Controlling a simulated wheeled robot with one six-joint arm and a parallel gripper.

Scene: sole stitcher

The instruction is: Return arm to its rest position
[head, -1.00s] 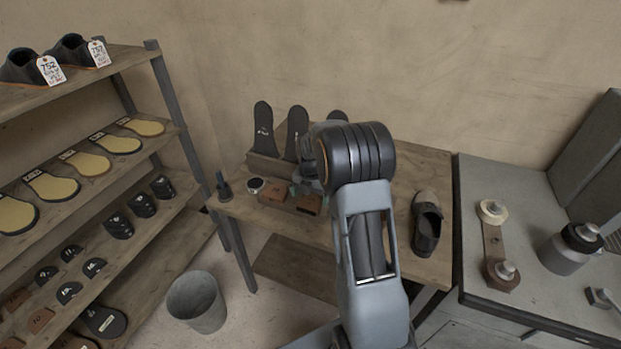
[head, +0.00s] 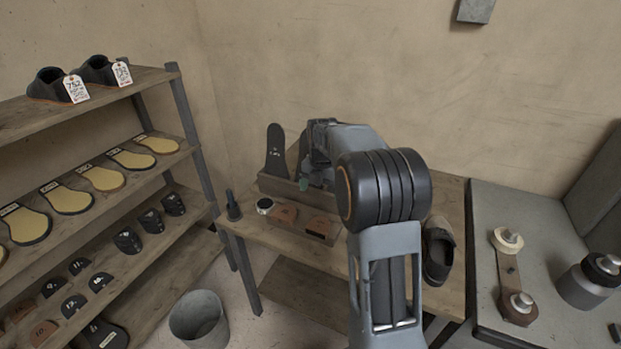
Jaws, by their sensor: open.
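My arm rises in the lower middle of the head view. Its forearm reaches back over the wooden table (head: 452,190) from a thick black elbow joint. My gripper (head: 307,180) hangs at the far end above the table, small and partly hidden behind my own arm. It is open, and I see nothing held in it. It is close to the wooden rack (head: 276,187) that holds an upright black sole (head: 276,150). I cannot tell whether they touch. A dark shoe (head: 438,252) lies on the table right of my arm.
Shelves (head: 120,91) with shoes, soles and heels stand on the left. A grey bin (head: 198,318) is on the floor. A grey bench (head: 535,225) with metal parts is on the right. Above my arm is open wall.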

